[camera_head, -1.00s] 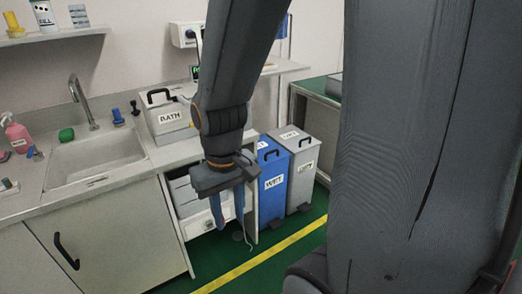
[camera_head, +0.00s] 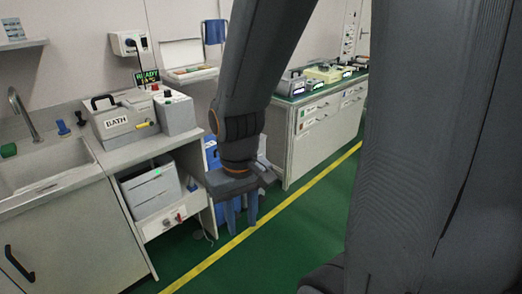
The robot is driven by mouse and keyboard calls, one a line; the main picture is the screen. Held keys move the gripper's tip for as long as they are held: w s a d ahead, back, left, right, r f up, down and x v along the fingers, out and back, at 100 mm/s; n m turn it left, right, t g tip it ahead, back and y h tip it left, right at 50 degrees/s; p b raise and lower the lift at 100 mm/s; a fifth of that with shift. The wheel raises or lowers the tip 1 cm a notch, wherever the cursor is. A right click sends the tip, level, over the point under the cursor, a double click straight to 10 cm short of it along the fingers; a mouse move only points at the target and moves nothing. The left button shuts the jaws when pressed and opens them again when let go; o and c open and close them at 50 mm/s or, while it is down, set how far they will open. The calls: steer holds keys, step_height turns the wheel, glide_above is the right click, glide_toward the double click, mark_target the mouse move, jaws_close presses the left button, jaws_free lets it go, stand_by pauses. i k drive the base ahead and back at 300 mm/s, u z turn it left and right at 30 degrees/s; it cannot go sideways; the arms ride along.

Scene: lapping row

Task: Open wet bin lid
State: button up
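The blue wet bin (camera_head: 212,155) stands beside the bench end, mostly hidden behind my arm and gripper. Only a strip of its blue side shows, and its lid and label cannot be made out. My gripper (camera_head: 241,214) hangs with its fingers pointing down in front of the bin, in the middle of the picture. The two fingers are apart, and nothing shows between them. I cannot tell how far the gripper is from the bin. The grey bin beside the blue one is hidden behind my arm.
On the left are a bench with a sink (camera_head: 45,165), a BATH box (camera_head: 118,117) and an open-fronted bay holding a grey unit (camera_head: 150,187). A long cabinet (camera_head: 318,135) stands behind to the right. Green floor with a yellow line (camera_head: 275,217) is clear between.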

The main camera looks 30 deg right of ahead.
mark_target(213, 157)
steer(key=z, duration=0.25)
steer(key=k, duration=0.6)
steer(key=z, duration=1)
steer(key=i, duration=1.25)
steer(key=u, duration=1.4)
steer(key=i, duration=1)
steer(key=u, duration=0.25)
